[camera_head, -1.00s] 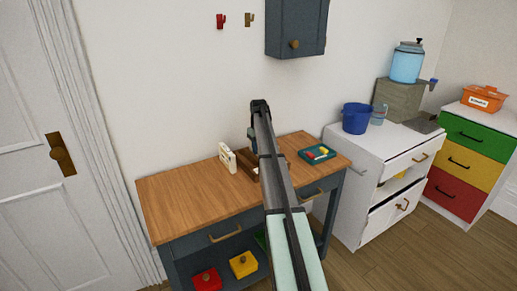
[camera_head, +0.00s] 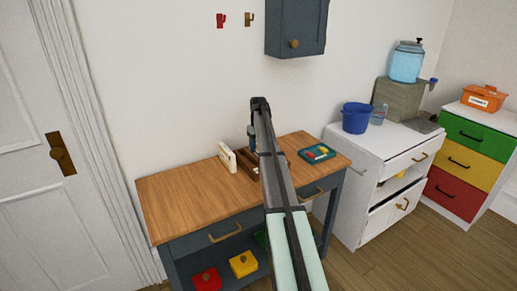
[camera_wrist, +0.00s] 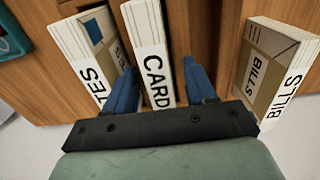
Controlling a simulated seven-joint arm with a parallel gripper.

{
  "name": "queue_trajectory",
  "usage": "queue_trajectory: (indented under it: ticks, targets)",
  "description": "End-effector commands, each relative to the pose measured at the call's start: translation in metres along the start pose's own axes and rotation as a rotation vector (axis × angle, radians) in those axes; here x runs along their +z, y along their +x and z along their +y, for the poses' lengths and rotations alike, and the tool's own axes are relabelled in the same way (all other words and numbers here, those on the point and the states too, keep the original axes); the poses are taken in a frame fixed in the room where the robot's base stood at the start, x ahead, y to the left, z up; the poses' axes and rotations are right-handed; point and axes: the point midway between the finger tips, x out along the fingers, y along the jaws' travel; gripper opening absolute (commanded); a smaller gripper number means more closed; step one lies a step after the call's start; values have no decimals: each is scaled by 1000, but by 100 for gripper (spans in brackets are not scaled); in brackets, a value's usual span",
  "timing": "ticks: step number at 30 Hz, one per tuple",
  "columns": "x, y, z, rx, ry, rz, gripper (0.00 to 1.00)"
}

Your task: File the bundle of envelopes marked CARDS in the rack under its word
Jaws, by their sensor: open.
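The CARDS bundle (camera_wrist: 150,50) is a white stack of envelopes with "CARD" readable on its label; the end of the word is hidden by my gripper. It stands between the two blue fingers of my gripper (camera_wrist: 162,90). The fingers are apart, with a visible gap on the bundle's right side. In the head view my arm hides most of the brown wooden rack (camera_head: 246,168) and my gripper's fingertips. Whether the bundle's foot is fully seated in the rack, and the rack's words, I cannot tell.
A bundle ending in "TES" (camera_wrist: 88,50) stands left of CARDS in the wrist view. A BILLS bundle (camera_wrist: 275,70) stands at the right; a white bundle (camera_head: 227,157) is left of the rack in the head view. A teal tray (camera_head: 317,153) lies to the right. The tabletop's left (camera_head: 185,195) is clear.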

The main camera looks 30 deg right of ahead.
Motion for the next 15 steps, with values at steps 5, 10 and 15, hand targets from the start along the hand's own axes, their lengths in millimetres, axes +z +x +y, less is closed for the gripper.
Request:
queue_trajectory:
  ticks: [5,10,15]
  targets:
    - [-1,-31,0,1,0,2,55]
    - [-1,-64,0,1,0,2,55]
    - [-1,-90,0,1,0,2,55]
